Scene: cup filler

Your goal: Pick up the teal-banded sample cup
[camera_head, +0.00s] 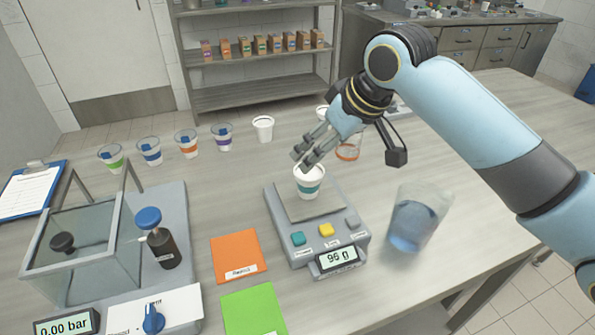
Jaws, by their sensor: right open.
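The teal-banded sample cup (309,187) is white with a teal band and stands upright on the plate of the scale (317,254), whose display reads 96 g. My right gripper (306,162) is open just above the cup, with its fingertips at the rim. I cannot tell whether the fingers touch the cup. My left gripper is out of view.
A clear beaker of blue liquid (413,224) stands right of the scale, close to my right arm. Several banded cups stand in a row at the back left, including a purple-banded one (223,138). Orange (238,255) and green (254,309) cards lie left of the scale.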

